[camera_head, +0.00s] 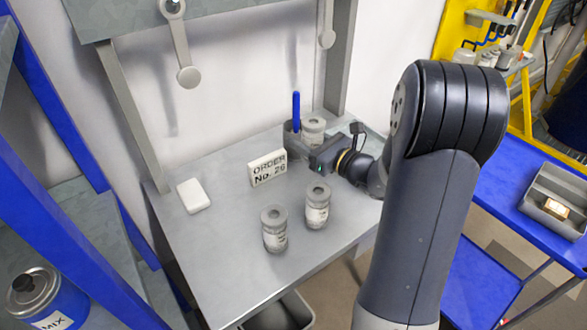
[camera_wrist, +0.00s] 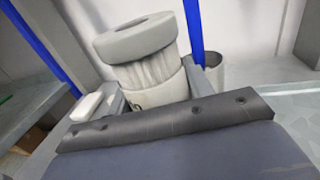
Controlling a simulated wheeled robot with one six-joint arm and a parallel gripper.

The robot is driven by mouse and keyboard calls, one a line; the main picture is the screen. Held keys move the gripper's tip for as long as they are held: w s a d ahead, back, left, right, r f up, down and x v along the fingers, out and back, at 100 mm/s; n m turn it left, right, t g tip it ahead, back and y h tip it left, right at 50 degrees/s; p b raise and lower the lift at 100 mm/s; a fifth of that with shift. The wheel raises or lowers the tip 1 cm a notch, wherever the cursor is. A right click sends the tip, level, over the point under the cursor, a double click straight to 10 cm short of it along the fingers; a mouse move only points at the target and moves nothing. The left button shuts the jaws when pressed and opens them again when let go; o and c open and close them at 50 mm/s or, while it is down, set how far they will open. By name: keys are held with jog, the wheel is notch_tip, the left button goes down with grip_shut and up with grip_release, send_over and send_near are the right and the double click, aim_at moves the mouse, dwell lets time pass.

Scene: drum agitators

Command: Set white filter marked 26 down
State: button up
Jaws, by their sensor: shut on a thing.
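A white filter (camera_head: 314,128) with a grey ring top is held in my gripper (camera_head: 308,146) at the back right of the grey table. In the wrist view the filter (camera_wrist: 143,62) stands between my two fingers, slightly tilted in the picture. Its white band bears a dark mark, mostly hidden, so I cannot read the number. I cannot tell whether its base touches the table. Two similar filters stand upright nearer the front, one on the left (camera_head: 274,230) and one on the right (camera_head: 317,206); their labels are too small to read.
A sign reading "ORDER No. 26" (camera_head: 267,168) stands left of my gripper. A white block (camera_head: 193,195) lies farther left. A grey cup (camera_head: 291,140) with a blue stick (camera_head: 296,108) is close behind my gripper. The table's (camera_head: 215,262) front left is clear.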

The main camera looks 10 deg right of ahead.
jog(key=shift+f, duration=4)
jog(key=shift+f, duration=0.2)
jog(key=o, duration=1)
jog(key=shift+c, duration=0.2)
jog(key=shift+r, duration=0.1)
jog(key=shift+r, duration=0.2)
jog(key=b+v, duration=0.2)
jog(key=v, duration=0.9)
jog(key=shift+d+f, duration=0.1)
jog(key=shift+o, duration=0.5)
jog(key=shift+s+d, duration=0.25)
jog(key=shift+s, duration=0.2)
